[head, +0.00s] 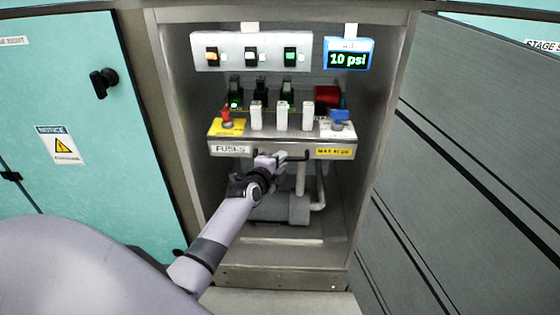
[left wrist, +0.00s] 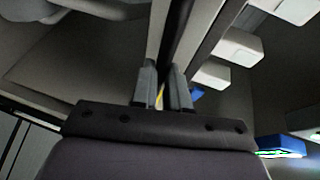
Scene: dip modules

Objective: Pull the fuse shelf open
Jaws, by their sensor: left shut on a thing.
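The fuse shelf (head: 282,147) is a grey shelf inside the open cabinet, with a "FUSES" label on its front. A dark handle bar (head: 298,158) runs along its front. My left gripper (head: 270,160) is at the handle, left of the shelf's middle. In the left wrist view, the gripper's two fingers (left wrist: 163,88) are shut around the dark bar (left wrist: 177,35). The gripper hides part of the handle in the head view. My right gripper is not in view.
Above are a switch panel (head: 251,52) and a blue "10 psi" gauge (head: 348,54). Grey pipes (head: 301,180) lie below. A grey door (head: 460,150) stands right.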

